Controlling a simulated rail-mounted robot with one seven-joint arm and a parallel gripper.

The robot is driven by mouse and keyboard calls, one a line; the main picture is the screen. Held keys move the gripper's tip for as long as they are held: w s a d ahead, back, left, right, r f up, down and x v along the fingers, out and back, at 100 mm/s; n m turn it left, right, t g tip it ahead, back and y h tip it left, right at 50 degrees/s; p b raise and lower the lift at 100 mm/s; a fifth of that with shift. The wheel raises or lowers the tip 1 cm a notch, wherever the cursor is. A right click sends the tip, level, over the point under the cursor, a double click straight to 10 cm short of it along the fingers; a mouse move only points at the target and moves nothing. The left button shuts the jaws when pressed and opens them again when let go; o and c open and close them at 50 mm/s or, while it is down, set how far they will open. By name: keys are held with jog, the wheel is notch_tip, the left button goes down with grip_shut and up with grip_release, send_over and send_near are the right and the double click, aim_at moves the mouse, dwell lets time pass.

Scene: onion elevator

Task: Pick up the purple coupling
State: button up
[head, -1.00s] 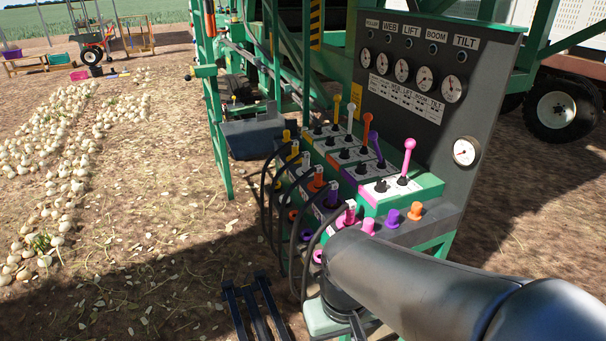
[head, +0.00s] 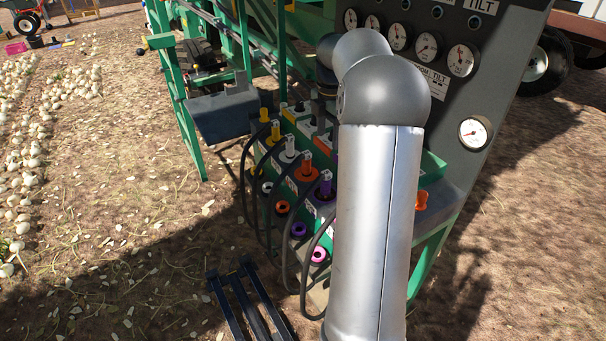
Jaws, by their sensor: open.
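The purple coupling (head: 325,188) stands upright on the green hose block, its pale top beside the left edge of my forearm. A black hose runs down from this row of couplings. The orange coupling (head: 306,170) and white coupling (head: 289,150) stand just behind it. My gripper (head: 323,115) points down behind my wrist, above the back of the block near the levers. It is apart from the purple coupling, beyond it and higher. Its fingers are small and partly hidden, and I see nothing held. My forearm hides the block's right part.
A purple ring port (head: 298,229) and a pink ring port (head: 319,254) sit on the block's front. An orange cap (head: 421,200) stands right of my arm. The gauge panel (head: 440,85) rises behind. Black hoses (head: 285,265) loop down on the left; open soil lies beyond.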

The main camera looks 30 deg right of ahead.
aim_at(326, 181)
notch_tip(326, 181, down, 12)
jog(key=shift+s+d+r+p, duration=0.1)
jog(key=shift+r+p, duration=0.1)
jog(key=shift+p, duration=0.15)
jog(key=shift+w+f+p, duration=0.2)
jog(key=shift+f+p, duration=0.35)
jog(key=shift+f, duration=2.3)
grip_shut()
